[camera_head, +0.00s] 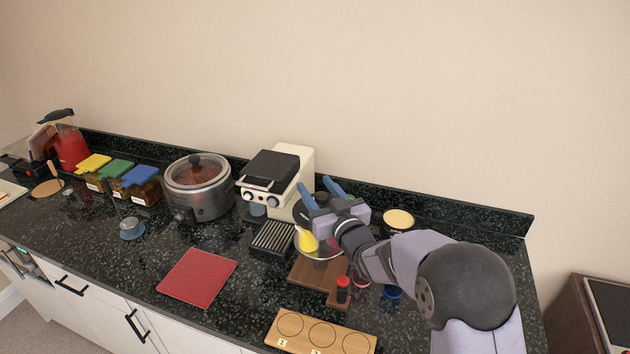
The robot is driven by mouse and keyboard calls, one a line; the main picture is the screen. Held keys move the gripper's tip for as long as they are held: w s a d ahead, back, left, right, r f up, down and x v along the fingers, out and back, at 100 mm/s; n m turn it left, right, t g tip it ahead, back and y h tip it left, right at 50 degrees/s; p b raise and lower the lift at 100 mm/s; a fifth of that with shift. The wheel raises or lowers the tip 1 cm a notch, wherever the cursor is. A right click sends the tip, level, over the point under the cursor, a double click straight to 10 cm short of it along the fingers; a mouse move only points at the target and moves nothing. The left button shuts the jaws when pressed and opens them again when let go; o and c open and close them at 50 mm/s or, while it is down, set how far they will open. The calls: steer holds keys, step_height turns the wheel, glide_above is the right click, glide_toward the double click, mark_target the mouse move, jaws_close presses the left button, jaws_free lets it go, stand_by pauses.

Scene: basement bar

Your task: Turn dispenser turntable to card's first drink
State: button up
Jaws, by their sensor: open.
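My gripper (316,185) is open, its two blue fingers pointing up and to the left, with no object visible between them. It is in front of the back wall, just right of a cream machine (305,165) with a black top and two knobs. A dark round part shows partly behind the fingers; I cannot tell whether it is the dispenser turntable. A yellow cone-shaped piece (307,241) is below my gripper, by a clear bowl-like rim. I cannot make out the card or read any drink name.
A wooden board (288,327) with three ringed places lies at the front edge. A red mat (197,277), black slotted tray (270,240), lidded steel pot (200,187) and red-capped bottle (342,288) crowd the counter. Bare dark counter lies left of the mat.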

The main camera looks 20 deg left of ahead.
steer(key=shift+w+a, duration=0.5)
jaws_close()
